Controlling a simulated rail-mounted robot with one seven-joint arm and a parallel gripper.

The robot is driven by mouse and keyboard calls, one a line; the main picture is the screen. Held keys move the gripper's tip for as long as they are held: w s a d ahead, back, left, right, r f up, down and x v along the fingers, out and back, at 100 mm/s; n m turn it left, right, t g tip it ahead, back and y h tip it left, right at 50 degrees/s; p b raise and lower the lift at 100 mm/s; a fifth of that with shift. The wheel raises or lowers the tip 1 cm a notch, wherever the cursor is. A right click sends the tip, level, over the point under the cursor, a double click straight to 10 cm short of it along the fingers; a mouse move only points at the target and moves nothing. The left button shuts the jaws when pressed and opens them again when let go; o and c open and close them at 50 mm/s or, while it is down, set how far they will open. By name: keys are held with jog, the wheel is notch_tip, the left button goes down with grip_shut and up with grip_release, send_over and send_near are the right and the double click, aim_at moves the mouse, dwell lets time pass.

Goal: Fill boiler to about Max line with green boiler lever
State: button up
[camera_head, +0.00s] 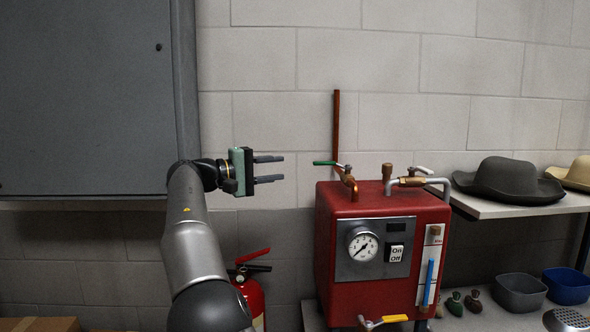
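The red boiler (336,245) stands right of centre, with a dial gauge and an On/Off switch on its front panel. The green boiler lever (325,163) sits on a brass valve on top of the boiler, at its left, and points left. A level gauge with a blue column (428,283) is on the boiler's right front; its Max line is too small to read. My gripper (270,170) is open and empty, its fingers pointing right. In the picture it is left of the green lever, apart from it.
A yellow-handled valve (388,319) is at the boiler's bottom front. A red fire extinguisher (251,290) stands left of the boiler. A dark hat (507,181) lies on the right shelf, with bins (519,293) below. The wall above the boiler is mostly clear.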

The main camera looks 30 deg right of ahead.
jog(key=a, duration=0.2)
jog(key=shift+w+a, duration=0.1)
jog(key=shift+a, duration=0.2)
